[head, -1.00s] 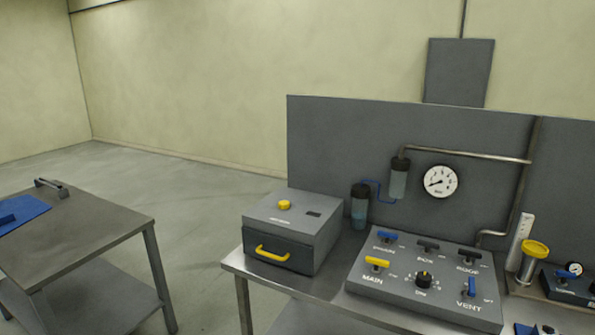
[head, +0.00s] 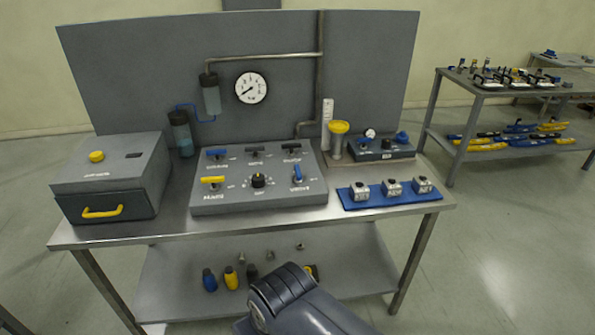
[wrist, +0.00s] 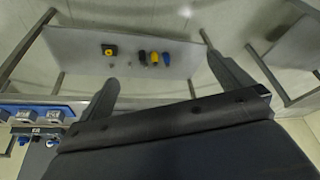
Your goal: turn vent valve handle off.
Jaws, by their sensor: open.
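The vent valve handle (head: 297,173) is a blue lever above the VENT label at the right front of the grey control panel (head: 235,202). It stands lengthwise, pointing front to back, unlike the crosswise yellow MAIN handle (head: 212,180). My gripper (wrist: 162,70) shows in the wrist view with two dark fingers spread wide apart and nothing between them. It is away from the vent handle, which is not seen in the wrist view. In the head view my arm shows at the bottom, in front of the bench.
The drawer box (head: 110,185) stands left of the panel. A blue mat (head: 390,203) with several blocks and a small gauge unit (head: 380,152) lie to its right. The bench's lower shelf (head: 180,290) holds several loose parts. Another table (head: 500,90) stands at the right.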

